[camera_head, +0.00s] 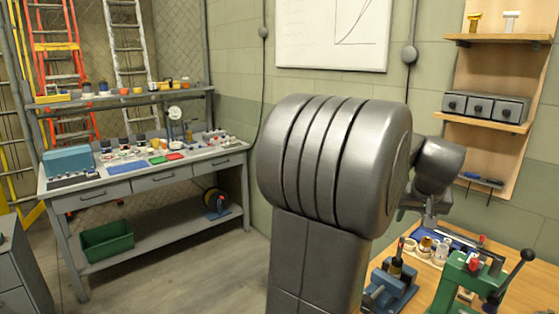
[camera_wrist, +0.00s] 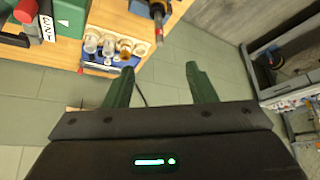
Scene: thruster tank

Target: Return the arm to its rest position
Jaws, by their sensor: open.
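My arm fills the middle of the head view, a thick grey column and a ribbed joint that hide part of the bench and wall behind. My gripper (camera_wrist: 160,88) shows in the wrist view with two dark green fingers apart and nothing between them. Past the fingers are the wall and, above, the edge of the wooden bench. In the head view the gripper's fingers are hidden or too small to make out; the wrist end of my arm is above the wooden bench (camera_head: 522,262) at the right.
On the wooden bench are a green press (camera_head: 468,280), a blue vise-like fixture (camera_head: 388,290) and a blue tray with small jars (camera_wrist: 108,47). A shelf board (camera_head: 490,118) with grey drawers rises behind. A metal workbench (camera_head: 140,172) stands at the left. The floor between is clear.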

